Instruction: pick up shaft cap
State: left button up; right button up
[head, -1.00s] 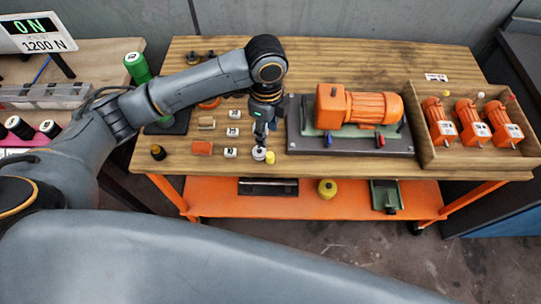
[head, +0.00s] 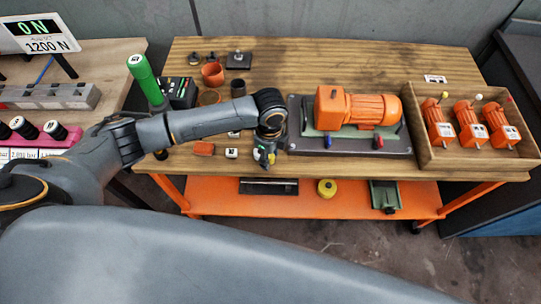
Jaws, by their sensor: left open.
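A small yellow cap-like piece (head: 271,158), which looks like the shaft cap, is at the front edge of the wooden table (head: 350,168). My left gripper (head: 264,160) points down right at it, beside or just above it, and partly hides it. The gripper is open; whether its fingers touch the piece cannot be told. A small pale round part that stood beside the piece is mostly hidden by the gripper. My right gripper is not in view.
An orange motor (head: 358,108) on a dark base plate (head: 300,142) stands right of the gripper. A wooden crate (head: 470,165) with orange motors is farther right. An orange block (head: 204,148) and a white-marked block (head: 232,153) lie to the left. The lower orange shelf (head: 300,205) holds several items.

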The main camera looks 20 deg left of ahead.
pick_arm(q)
jog(key=c, duration=0.6)
jog(key=shift+r, duration=0.15)
jog(key=shift+c, duration=0.2)
